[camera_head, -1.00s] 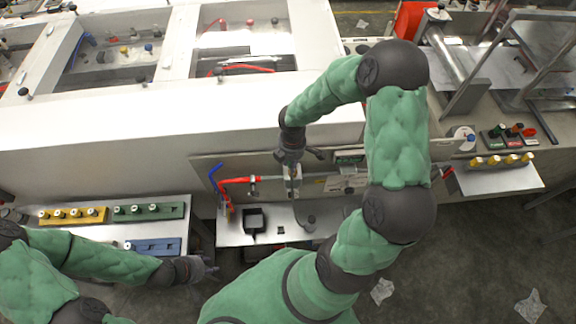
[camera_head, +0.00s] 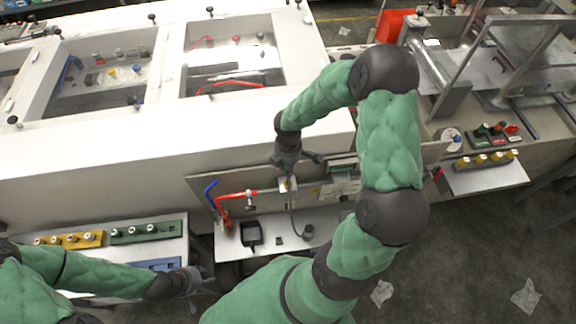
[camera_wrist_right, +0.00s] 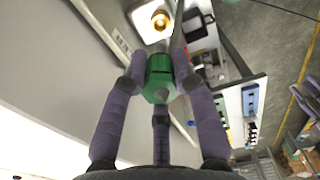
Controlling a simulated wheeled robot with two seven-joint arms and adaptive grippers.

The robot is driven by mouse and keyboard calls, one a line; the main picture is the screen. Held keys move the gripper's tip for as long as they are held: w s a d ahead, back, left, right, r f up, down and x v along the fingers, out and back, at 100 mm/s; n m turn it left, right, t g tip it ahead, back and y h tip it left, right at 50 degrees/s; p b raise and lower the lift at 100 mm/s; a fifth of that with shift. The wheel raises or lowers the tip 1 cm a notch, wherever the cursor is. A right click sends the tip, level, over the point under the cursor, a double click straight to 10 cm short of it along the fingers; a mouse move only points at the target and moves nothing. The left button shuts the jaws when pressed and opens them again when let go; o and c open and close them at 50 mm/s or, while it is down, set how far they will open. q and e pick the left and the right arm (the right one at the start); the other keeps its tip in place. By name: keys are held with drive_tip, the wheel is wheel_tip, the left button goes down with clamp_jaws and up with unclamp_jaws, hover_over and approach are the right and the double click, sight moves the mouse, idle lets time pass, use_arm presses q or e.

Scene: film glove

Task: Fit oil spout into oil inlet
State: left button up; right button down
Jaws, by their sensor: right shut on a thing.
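My right gripper (camera_wrist_right: 160,80) is shut on a green, faceted oil spout (camera_wrist_right: 158,76), its fingers gripping the sides. In the right wrist view, the oil inlet (camera_wrist_right: 160,20) is a gold ring in a white block, just beyond the spout and apart from it in the picture. In the head view, my right gripper (camera_head: 290,160) is just above the white inlet block (camera_head: 288,185) on the machine's front panel; the spout is hidden there. My left gripper (camera_head: 203,280) is at the lower left, its fingers spread, with nothing seen in it.
A red pipe (camera_head: 237,195) and blue hose (camera_head: 211,192) are left of the inlet. Below is a shelf (camera_head: 270,238) with a black tray (camera_head: 250,233). A table with yellow (camera_head: 70,240) and green (camera_head: 148,231) holders stands left. The white machine top is behind.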

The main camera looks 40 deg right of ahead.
drive_tip(key=shift+f+b, duration=2.1)
drive_tip(key=shift+f, duration=0.6)
drive_tip(key=shift+f+b, duration=1.3)
drive_tip(key=shift+f, duration=0.2)
drive_tip(key=c, duration=0.9)
unclamp_jaws()
drive_tip(key=shift+r, duration=0.1)
wheel_tip(320, 180, up, 12)
